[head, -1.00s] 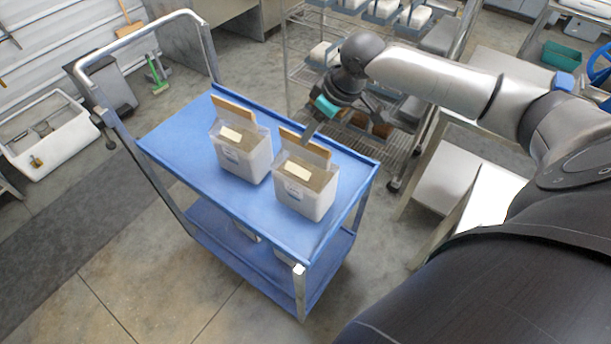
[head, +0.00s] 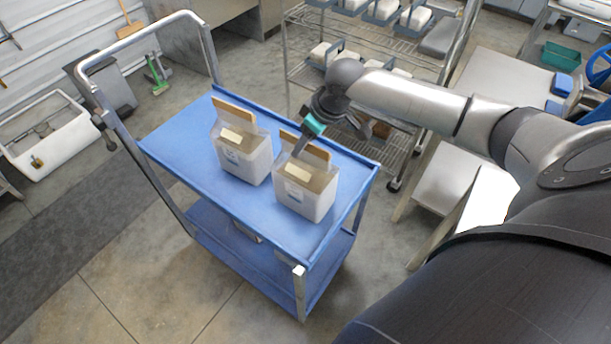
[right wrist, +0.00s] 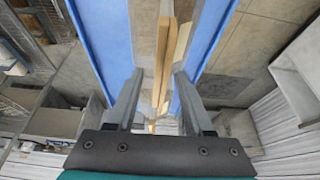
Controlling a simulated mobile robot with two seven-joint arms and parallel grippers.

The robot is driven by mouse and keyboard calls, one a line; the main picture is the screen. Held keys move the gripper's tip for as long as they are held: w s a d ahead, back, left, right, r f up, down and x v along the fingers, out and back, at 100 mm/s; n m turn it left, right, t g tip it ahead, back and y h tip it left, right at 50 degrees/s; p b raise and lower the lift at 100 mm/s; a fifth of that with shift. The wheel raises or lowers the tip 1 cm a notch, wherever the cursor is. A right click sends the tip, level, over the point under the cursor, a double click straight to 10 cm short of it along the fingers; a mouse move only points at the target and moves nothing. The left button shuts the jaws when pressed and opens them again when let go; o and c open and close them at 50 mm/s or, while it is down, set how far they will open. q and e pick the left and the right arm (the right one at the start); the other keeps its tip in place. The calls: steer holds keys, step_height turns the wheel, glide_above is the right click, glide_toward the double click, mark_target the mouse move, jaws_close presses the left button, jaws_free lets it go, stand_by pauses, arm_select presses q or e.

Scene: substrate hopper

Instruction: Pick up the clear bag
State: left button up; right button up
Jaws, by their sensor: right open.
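Two clear bags with pale contents and tan upright top strips stand side by side on the blue cart (head: 180,137): the left bag (head: 243,160) and the right bag (head: 305,197). My right gripper (head: 295,154) is open at the top of the right bag, pointing down. In the right wrist view, the tan top strip (right wrist: 162,55) lies between the two spread fingers (right wrist: 159,76), with gaps visible on both sides. The fingers partly hide the strip in the head view. My left gripper is not in view.
The cart has a raised rim, a lower shelf (head: 275,265) with more containers, and a metal handle (head: 140,40) at left. A wire rack (head: 345,55) with trays stands behind. The cart's left top is clear.

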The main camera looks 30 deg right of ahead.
steer(key=shift+f, duration=0.15)
steer(key=shift+c, duration=0.4)
jaws_close()
stand_by(1.0)
steer(key=shift+w+r, duration=0.2)
